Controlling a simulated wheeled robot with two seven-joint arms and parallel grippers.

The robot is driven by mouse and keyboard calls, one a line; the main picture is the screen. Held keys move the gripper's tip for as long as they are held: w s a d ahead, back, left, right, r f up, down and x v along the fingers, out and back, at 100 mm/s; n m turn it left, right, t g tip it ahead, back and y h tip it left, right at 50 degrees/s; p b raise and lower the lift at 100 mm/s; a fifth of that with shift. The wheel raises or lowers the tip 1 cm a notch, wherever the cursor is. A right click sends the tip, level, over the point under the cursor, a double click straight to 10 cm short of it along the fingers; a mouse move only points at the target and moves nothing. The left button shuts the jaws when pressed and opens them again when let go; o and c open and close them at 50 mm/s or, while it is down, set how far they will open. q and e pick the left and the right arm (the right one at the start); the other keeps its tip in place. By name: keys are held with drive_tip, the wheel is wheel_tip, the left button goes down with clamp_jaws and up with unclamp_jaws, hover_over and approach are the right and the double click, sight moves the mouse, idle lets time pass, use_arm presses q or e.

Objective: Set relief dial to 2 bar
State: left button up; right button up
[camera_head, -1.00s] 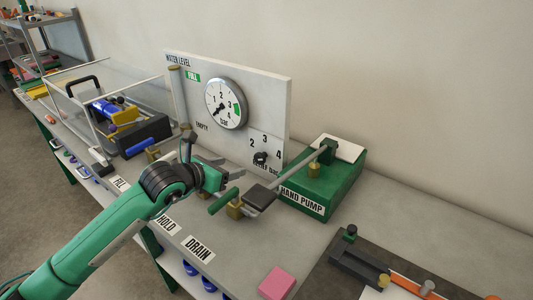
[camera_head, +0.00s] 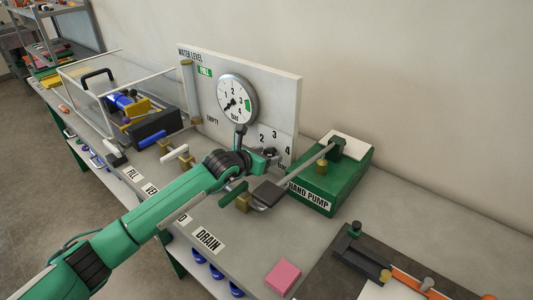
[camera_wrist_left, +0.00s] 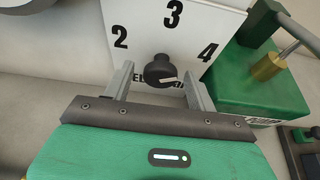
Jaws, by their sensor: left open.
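The relief dial is a black knob (camera_wrist_left: 158,70) on the white panel (camera_wrist_left: 205,18), below the numbers 2, 3 and 4. A pale pointer mark on it points to the right, on the 4 side. In the head view the knob (camera_head: 271,152) shows just beyond my left gripper (camera_head: 262,160). In the left wrist view my left gripper (camera_wrist_left: 157,80) is open, one finger on each side of the knob. I cannot tell whether the fingers touch it. The pressure gauge (camera_head: 237,99) has its needle at the lower left. My right gripper is not in view.
The green hand pump (camera_head: 330,180) stands right of the panel, its lever reaching toward my left gripper. A green-handled valve (camera_head: 233,187) is below my wrist. A clear tank (camera_head: 95,90) stands at the left. A pink block (camera_head: 283,276) lies on the front bench.

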use_arm(q)
drive_tip(key=shift+w+d, duration=0.1)
drive_tip(key=shift+w, duration=0.05)
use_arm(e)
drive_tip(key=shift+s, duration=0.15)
use_arm(q)
drive_tip(key=c, duration=1)
drive_tip(key=shift+f+n+g+h+b, duration=0.15)
drive_tip(key=shift+n+g+h+b, duration=0.55)
drive_tip(key=shift+n+h+b, duration=1.25)
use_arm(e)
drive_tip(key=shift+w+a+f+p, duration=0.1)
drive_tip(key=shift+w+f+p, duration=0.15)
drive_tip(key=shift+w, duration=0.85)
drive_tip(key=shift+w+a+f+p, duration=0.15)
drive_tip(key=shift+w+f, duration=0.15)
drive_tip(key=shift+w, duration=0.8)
use_arm(q)
drive_tip(key=shift+n+y, duration=0.35)
drive_tip(key=shift+n, duration=0.1)
